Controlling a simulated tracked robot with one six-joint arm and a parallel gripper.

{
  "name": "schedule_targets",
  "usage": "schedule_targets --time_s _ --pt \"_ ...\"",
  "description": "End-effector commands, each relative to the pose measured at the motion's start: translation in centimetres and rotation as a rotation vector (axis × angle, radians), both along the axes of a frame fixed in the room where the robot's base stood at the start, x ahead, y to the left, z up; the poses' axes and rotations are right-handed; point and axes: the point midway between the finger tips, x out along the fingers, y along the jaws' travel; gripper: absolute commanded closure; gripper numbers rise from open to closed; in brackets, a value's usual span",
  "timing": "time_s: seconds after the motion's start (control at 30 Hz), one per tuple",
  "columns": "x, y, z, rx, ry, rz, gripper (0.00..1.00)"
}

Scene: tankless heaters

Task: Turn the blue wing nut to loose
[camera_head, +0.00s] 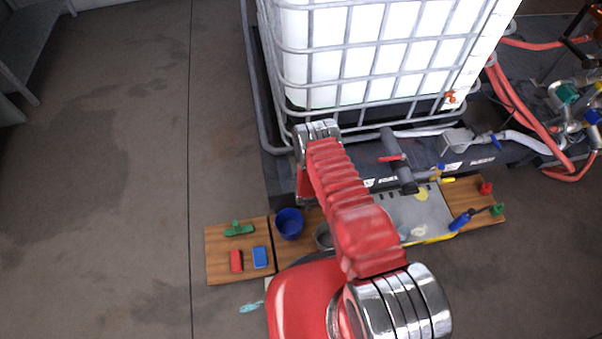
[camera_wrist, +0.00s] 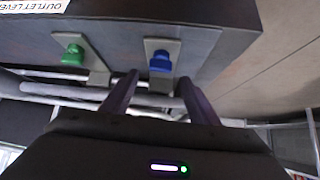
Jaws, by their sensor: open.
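The blue wing nut (camera_wrist: 160,61) sits on a pale metal bracket on the dark box-shaped structure in the wrist view. My gripper (camera_wrist: 158,77) is open, with its two dark fingers apart and empty. The fingertips appear just below the blue nut in the picture, one to each side. I cannot tell whether they reach around it or stop short of it. A similar green nut (camera_wrist: 73,55) sits on its own bracket to the left, outside the fingers. In the head view my red arm extends toward the skid, and I cannot make out the gripper or the blue nut.
Pale pipes (camera_wrist: 75,92) run behind the fingers. In the head view a caged white tank (camera_head: 365,50) stands beyond my arm. Wooden boards (camera_head: 222,262) hold small coloured items and a blue bowl (camera_head: 289,223). Red hoses (camera_head: 510,95) lie at right. The left floor is open.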

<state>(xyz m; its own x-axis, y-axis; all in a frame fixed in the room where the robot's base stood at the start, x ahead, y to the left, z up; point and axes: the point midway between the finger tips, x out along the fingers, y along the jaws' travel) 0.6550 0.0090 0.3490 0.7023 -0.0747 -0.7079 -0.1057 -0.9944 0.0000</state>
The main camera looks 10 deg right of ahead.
Motion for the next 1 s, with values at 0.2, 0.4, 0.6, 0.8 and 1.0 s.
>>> schedule_targets --time_s 0.2,0.4,0.6,0.8,1.0 --pt "1.4 -0.2 -1.4 0.0 -0.001 0.0 0.45" --pt "2.6 -0.3 -2.6 0.0 -0.001 0.0 0.45" --pt "3.7 -0.4 -3.7 0.001 -0.001 -0.001 0.45" --pt "4.7 -0.5 -4.7 0.0 -0.001 0.0 0.45" --pt "5.4 -0.6 -5.4 0.0 -0.002 0.0 0.45"
